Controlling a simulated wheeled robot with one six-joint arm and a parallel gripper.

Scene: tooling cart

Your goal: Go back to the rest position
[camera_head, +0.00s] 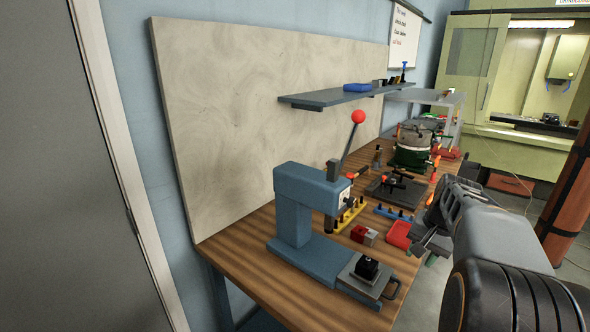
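My gripper (426,240) shows at the right of the view, at the end of my grey arm coming in from the lower right. It hangs near the right edge of the wooden bench (262,262), beside a red tray (397,235). No object shows in its fingers, but they are small and partly overlapped, so I cannot tell how far apart they are.
A blue press (294,205) with a red-knobbed lever (358,117) stands on the near bench. A dark block (367,268) sits on its front plate. A grey shelf (330,97) hangs above. Floor shows right of the bench.

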